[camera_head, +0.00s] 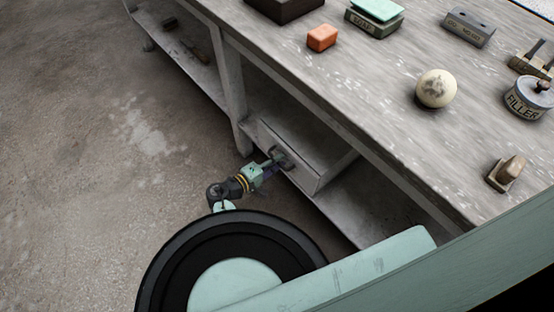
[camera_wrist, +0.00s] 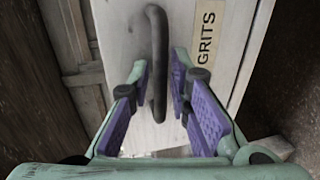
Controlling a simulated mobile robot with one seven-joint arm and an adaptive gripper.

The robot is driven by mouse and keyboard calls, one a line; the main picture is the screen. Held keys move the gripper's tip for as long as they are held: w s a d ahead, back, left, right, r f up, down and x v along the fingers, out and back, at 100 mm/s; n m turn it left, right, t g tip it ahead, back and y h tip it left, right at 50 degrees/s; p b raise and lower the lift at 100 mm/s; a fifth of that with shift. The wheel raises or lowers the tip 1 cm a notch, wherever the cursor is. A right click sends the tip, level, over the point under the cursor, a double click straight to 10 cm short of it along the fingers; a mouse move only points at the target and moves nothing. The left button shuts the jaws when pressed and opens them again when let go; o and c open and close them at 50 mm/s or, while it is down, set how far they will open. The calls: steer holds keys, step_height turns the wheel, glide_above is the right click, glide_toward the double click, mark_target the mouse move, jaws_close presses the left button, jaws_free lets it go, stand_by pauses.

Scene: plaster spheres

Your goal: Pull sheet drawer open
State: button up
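A pale wooden drawer (camera_head: 305,179) sits under the bench top. In the wrist view its front (camera_wrist: 125,25) carries a dark curved bar handle (camera_wrist: 158,45) and a label reading "GRITS" (camera_wrist: 207,38). My gripper (camera_head: 276,158) is at the drawer front in the head view and covers part of the handle. In the wrist view my gripper (camera_wrist: 160,78) is open, with one purple-padded finger on each side of the handle. A gap shows between the handle and each finger. I cannot tell how far the drawer is out.
The bench top (camera_head: 370,100) holds an orange block (camera_head: 322,38), a stained pale sphere (camera_head: 436,89), a filler tin (camera_head: 528,98) and a small wooden-handled tool (camera_head: 508,171). A bench leg (camera_head: 231,90) stands left of the drawer. The concrete floor (camera_head: 90,150) to the left is clear.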

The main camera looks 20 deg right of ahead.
steer(key=shift+d, duration=0.1)
steer(key=shift+c, duration=0.3)
jaws_close()
stand_by(0.4)
